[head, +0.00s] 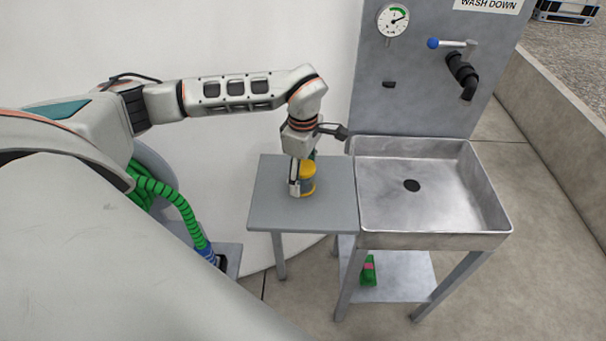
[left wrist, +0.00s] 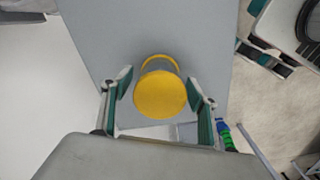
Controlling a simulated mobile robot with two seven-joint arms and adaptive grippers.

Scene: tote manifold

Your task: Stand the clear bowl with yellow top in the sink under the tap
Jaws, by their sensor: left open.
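The clear bowl with yellow top (head: 308,184) stands upright on a small grey side table (head: 270,205), left of the sink. In the left wrist view its round yellow top (left wrist: 160,94) lies between my finger pads, with a gap on each side. My left gripper (head: 302,180) is open and pointed down around the bowl; it also shows in the left wrist view (left wrist: 162,98). The metal sink (head: 430,205) is empty, with a dark drain in its floor. The black tap (head: 464,76) sticks out from the grey back panel above the sink's right half. My right gripper is not in view.
A blue-knobbed lever (head: 435,43) and a pressure gauge (head: 393,19) are on the back panel. The sink's raised rim (head: 430,240) borders the side table. A green and red object (head: 369,270) lies on the shelf below the sink. The rest of the table top is clear.

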